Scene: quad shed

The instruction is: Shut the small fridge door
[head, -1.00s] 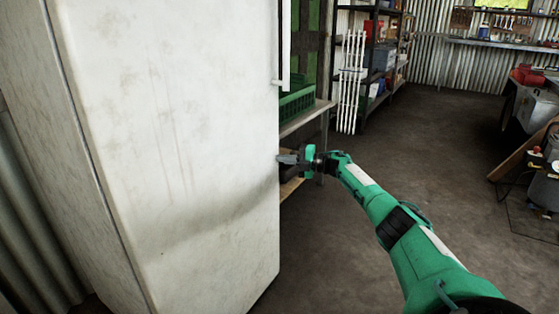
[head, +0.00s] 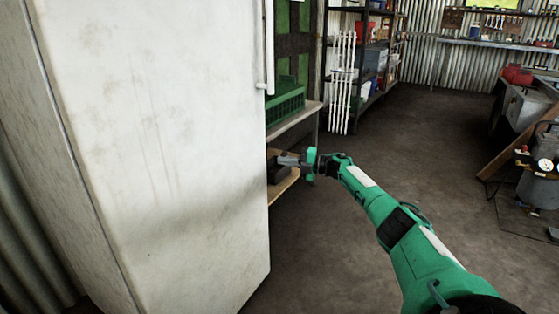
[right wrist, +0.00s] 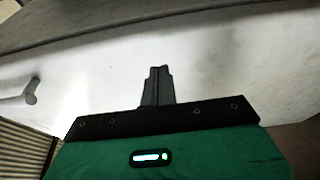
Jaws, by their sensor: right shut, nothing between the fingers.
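The white, scuffed fridge door (head: 165,170) fills the left of the head view. Its pale handle (head: 269,50) is at the upper right edge. A thin dark seam runs down the door's left side, by the fridge's side wall (head: 60,180). Whether a gap stands open at the handle side is hidden. My right gripper (head: 283,160) is shut and empty, just right of the door's right edge. In the right wrist view its closed fingers (right wrist: 156,86) point at a white surface (right wrist: 215,70), with a handle (right wrist: 33,91) at left; contact is unclear. My left gripper is not in view.
A bench with a green crate (head: 288,102) and a lower wooden shelf (head: 284,186) stands behind the door's edge. White rods (head: 342,80) lean by a shelf rack. Workshop equipment (head: 540,180) stands far right.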

